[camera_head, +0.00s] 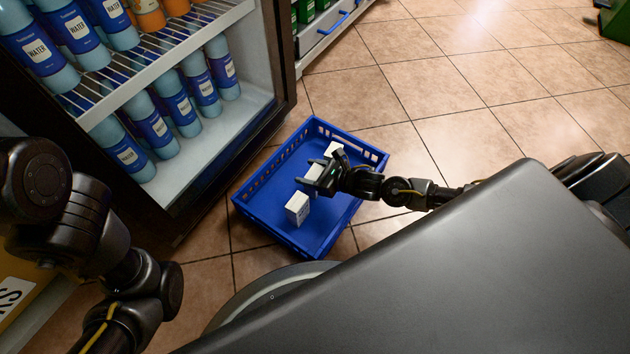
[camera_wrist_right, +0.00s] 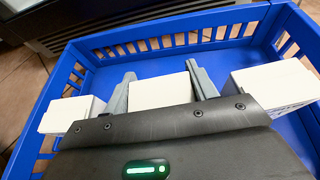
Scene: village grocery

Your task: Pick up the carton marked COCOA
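Three white cartons stand in a blue crate (camera_head: 250,222): a near one (camera_head: 297,207), a middle one (camera_head: 315,173) and a far one (camera_head: 333,150). No COCOA label can be read on any of them. My right gripper (camera_head: 320,180) is down at the middle carton. In the right wrist view its fingers (camera_wrist_right: 161,88) stand on either side of the middle carton (camera_wrist_right: 160,92); whether they press on it is unclear. The other cartons flank it left (camera_wrist_right: 70,114) and right (camera_wrist_right: 272,84). My left arm is at the left of the head view; its gripper is not visible.
The crate sits on the tiled floor (camera_head: 450,95), beside an open-fronted fridge (camera_head: 215,150) with blue WATER bottles (camera_head: 150,128). The crate's slotted walls surround the cartons. Clear floor lies beyond the crate and to its right.

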